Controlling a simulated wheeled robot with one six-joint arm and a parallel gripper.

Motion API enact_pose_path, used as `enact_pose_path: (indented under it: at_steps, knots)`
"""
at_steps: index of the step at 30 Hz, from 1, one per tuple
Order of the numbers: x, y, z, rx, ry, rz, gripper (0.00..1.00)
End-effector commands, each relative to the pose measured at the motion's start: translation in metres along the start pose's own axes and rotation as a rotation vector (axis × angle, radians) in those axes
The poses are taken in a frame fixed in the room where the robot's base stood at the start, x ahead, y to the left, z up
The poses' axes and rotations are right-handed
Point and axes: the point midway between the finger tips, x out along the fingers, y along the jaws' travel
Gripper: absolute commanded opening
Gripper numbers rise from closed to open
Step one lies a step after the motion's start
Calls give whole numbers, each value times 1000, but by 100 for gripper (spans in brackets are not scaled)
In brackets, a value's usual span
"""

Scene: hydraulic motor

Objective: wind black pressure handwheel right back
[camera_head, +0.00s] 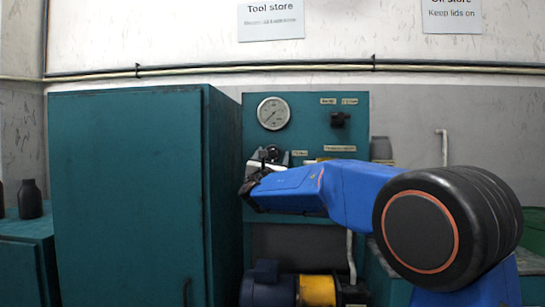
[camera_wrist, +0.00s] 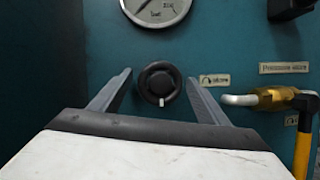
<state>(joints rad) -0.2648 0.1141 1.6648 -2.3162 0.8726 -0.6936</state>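The black pressure handwheel (camera_wrist: 158,80) is a round ribbed knob on the teal panel, with a white mark at its lower edge. In the wrist view my gripper (camera_wrist: 159,76) is open, with one grey finger on each side of the handwheel and a gap on both sides. How far the fingers reach towards the panel is hard to tell. In the head view my gripper (camera_head: 264,164) is at the panel below the gauge, and the handwheel (camera_head: 272,151) is partly hidden by it.
A round pressure gauge (camera_head: 273,113) sits above the handwheel. A black knob (camera_head: 340,119) is at upper right. A tall teal cabinet (camera_head: 130,190) stands left of the panel.

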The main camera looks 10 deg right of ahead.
Motion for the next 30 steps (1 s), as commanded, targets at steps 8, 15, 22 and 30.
enact_pose_path:
  at_steps: [8,15,22,30]
  knots:
    - [-4,0,1,1,-1,0,69]
    - [-37,1,2,2,-1,1,69]
    - [-84,1,1,1,-1,2,69]
    - [-136,1,0,1,1,2,69]
